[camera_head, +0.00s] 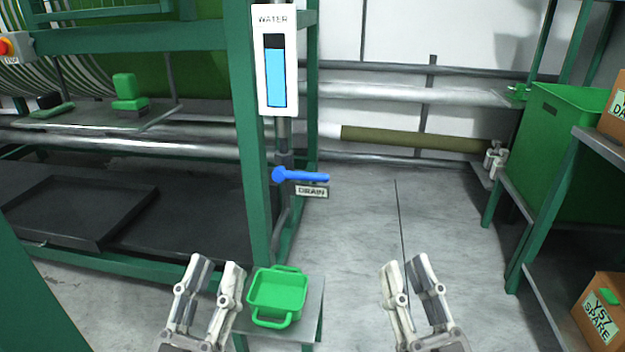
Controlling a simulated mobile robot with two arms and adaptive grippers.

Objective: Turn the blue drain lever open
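The blue drain lever (303,177) sticks out to the right, roughly level, from a vertical pipe beside the green frame post. A small label (312,192) reading DRAIN hangs just below it. My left gripper (218,262) is open and empty, low in the view, left of and nearer than the lever. My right gripper (403,262) is low in the view, right of and nearer than the lever. Its fingers are apart and hold nothing. Neither gripper touches the lever.
A WATER gauge (275,70) with a high blue level is on the post. A green basket (278,295) sits on a small stand (311,315) beside my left gripper. A green bin (560,150) and boxes (603,318) stand at right. The floor (360,240) between is clear.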

